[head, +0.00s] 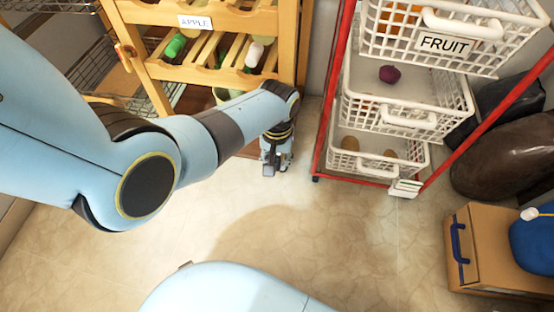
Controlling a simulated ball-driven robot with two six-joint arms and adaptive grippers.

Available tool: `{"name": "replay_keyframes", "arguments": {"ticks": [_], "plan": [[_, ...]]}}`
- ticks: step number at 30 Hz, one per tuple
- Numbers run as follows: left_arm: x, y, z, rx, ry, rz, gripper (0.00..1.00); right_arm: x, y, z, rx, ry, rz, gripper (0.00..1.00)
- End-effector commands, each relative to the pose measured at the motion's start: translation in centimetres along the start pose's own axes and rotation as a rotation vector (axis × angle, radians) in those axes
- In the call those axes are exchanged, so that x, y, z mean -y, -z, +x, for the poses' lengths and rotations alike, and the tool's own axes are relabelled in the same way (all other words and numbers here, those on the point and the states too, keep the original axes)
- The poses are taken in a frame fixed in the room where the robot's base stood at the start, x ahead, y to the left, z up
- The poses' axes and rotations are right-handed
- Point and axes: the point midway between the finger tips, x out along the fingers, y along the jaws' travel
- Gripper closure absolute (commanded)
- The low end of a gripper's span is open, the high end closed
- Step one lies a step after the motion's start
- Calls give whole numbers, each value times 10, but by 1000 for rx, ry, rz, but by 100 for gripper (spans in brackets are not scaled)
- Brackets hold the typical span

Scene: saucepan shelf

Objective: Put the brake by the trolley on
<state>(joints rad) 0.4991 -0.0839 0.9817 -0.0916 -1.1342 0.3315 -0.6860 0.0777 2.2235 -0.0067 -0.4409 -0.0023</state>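The trolley has a red frame (329,100) with white wire baskets (405,118) in tiers. A small dark foot or caster (316,178) shows at its lower left corner. A pale tab with a greenish edge (405,188) sits at its lower right front; I cannot tell whether this is the brake, or its state. My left gripper (276,168) hangs low, left of the trolley and apart from it. It points down, and it is too small to tell whether its fingers are open. I see nothing in it. My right gripper is out of view.
A wooden bottle rack (225,75) labelled APPLE stands behind my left arm. A cardboard box (490,248) with a blue handle is at the right, below dark sacks (510,150). The tiled floor (370,235) in front of the trolley is clear.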

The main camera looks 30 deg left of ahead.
Motion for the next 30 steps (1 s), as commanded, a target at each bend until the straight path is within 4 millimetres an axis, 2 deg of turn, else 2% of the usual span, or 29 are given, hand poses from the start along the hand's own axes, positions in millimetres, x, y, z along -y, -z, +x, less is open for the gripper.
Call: {"name": "replay_keyframes", "arguments": {"ticks": [14,18,21,24,30], "plan": [[0,0,1,-19,0,-1,100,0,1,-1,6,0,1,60],[0,1,5,-127,1,-1,100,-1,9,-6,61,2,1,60],[0,3,13,-248,1,0,100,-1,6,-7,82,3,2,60],[1,6,22,-374,2,0,100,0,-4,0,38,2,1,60],[1,12,23,-479,1,0,100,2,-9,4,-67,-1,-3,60]]}}
